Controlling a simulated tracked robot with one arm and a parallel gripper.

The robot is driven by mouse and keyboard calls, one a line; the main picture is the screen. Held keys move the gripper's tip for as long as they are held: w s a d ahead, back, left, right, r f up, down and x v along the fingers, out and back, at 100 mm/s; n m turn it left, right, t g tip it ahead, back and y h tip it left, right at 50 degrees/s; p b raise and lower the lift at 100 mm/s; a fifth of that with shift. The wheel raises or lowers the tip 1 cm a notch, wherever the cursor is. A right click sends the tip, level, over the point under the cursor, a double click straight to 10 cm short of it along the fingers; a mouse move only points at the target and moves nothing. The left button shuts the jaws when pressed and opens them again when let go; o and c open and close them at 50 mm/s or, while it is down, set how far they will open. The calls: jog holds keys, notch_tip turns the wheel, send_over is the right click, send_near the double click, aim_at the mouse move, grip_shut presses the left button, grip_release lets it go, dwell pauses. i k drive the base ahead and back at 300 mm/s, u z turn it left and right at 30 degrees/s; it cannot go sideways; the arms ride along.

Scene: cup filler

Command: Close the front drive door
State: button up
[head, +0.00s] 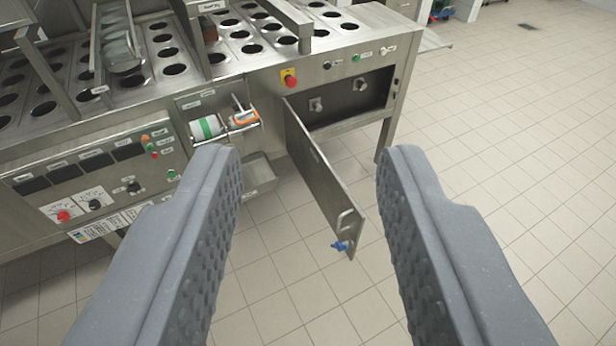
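The front drive door (318,172) is a steel panel on the cup filler (240,62). It stands swung well open, out from the machine's front toward me. A small bar handle (345,221) and a blue knob or latch (341,246) are near its free end. The drive compartment (345,100) behind it is uncovered, with two metal fittings inside. My gripper (310,165) is open and empty. Its two grey padded fingers are wide apart, and the door shows between them, farther away. I see no contact between fingers and door.
Left of the door is an open bay with a white and green cylinder (205,128) and a small steel tray (256,170) below. A red emergency button (290,80) sits above the door's hinge side. The tiled floor (500,190) on the right is clear.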

aim_at(345, 218)
jog(key=i, duration=0.9)
jog(key=z, duration=0.05)
